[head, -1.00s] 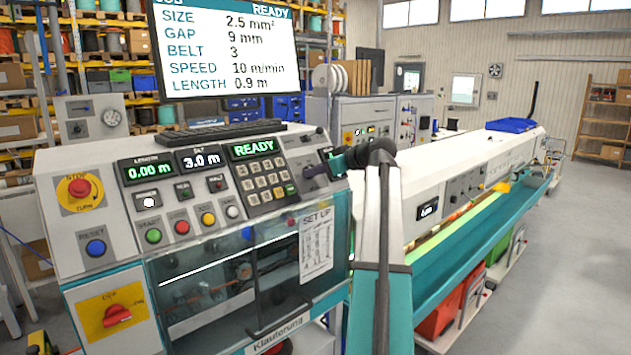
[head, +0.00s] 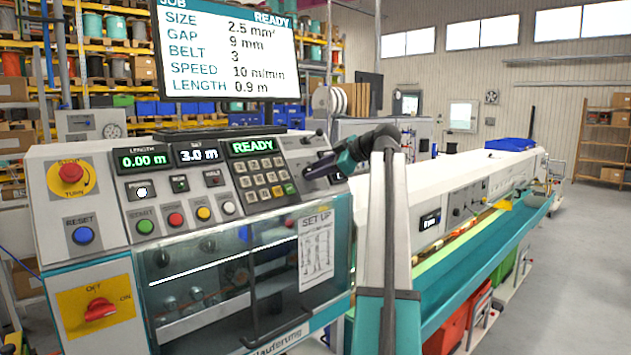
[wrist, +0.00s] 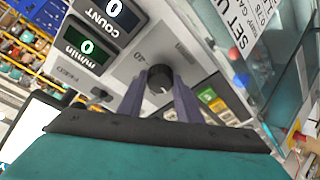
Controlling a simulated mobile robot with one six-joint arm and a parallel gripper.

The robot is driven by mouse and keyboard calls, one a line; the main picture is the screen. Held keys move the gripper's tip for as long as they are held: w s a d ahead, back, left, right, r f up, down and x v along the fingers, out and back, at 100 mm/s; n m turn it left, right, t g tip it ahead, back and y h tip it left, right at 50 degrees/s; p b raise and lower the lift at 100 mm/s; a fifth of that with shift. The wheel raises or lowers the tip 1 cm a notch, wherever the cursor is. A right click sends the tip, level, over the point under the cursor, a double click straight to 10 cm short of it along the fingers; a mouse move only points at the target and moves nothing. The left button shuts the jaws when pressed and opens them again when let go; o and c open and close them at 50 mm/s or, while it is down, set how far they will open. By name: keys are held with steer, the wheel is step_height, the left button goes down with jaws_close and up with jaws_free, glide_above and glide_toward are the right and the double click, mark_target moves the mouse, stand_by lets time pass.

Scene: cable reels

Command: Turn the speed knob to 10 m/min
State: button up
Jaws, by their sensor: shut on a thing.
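The speed knob (wrist: 160,79) is a dark round knob on the grey console panel, seen in the wrist view. My gripper (wrist: 160,92) is shut on it, with one finger on either side. Beside the knob is a small m/min display (wrist: 86,47) showing a green 0. The job screen (head: 226,50) lists SPEED 10 m/min.
A keypad (head: 264,178) and coloured buttons lie left of my gripper on the console. A clear cover (head: 225,275) with a SET UP sheet (head: 316,248) is below. A long teal-edged trough (head: 480,255) runs off to the right.

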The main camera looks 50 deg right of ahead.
steer(key=shift+w+r+n+b, duration=0.15)
steer(key=shift+n+b, duration=1.15)
steer(key=shift+r+g+y, duration=0.1)
steer(key=shift+g+y, duration=0.2)
steer(key=o, duration=1)
steer(key=shift+o, duration=0.2)
